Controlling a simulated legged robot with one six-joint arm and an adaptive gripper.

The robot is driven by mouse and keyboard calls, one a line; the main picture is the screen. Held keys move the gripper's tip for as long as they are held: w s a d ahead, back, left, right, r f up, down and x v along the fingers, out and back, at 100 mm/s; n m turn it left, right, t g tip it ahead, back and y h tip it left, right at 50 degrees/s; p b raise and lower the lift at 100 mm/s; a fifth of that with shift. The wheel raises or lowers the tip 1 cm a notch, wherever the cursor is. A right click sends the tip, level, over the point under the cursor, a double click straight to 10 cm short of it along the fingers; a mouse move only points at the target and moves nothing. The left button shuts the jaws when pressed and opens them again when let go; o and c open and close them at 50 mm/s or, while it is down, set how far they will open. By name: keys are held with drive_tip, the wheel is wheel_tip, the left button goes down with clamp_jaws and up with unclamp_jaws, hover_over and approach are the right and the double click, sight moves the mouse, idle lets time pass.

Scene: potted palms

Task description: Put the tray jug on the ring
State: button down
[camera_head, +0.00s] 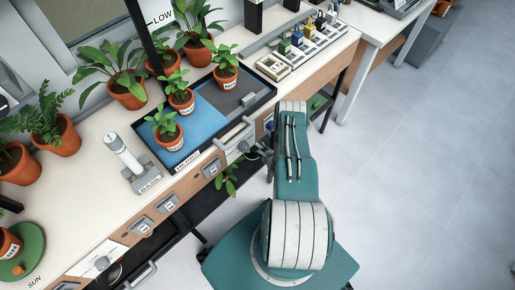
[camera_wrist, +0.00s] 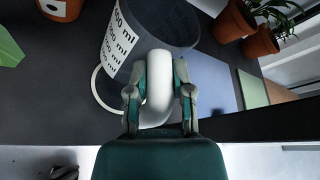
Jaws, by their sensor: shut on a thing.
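In the wrist view, a grey see-through jug (camera_wrist: 120,45) with dark "ml" lettering stands in front of my gripper (camera_wrist: 159,92). My gripper is shut on its thick white handle (camera_wrist: 159,75), one finger on each side. A thin white ring (camera_wrist: 96,88) shows on the dark surface at the jug's left and lower side. Part of the ring is hidden by the jug and a finger, so I cannot tell whether the jug's base rests inside it or above it. In the head view, my arm reaches the bench front beside the black-rimmed tray (camera_head: 239,118); the jug is not clear there.
Potted plants stand in and behind the tray, including one on its blue part (camera_head: 168,138). In the wrist view, terracotta pots (camera_wrist: 261,40) stand at upper right and another pot (camera_wrist: 62,9) at upper left. A white cylinder on a grey base (camera_head: 125,155) stands left of the tray.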

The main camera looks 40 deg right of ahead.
drive_tip(key=shift+s+d+f, duration=0.1)
drive_tip(key=shift+d+f, duration=0.05)
drive_tip(key=shift+f, duration=1.2)
drive_tip(key=c, duration=0.5)
unclamp_jaws()
drive_tip(key=v, duration=1.2)
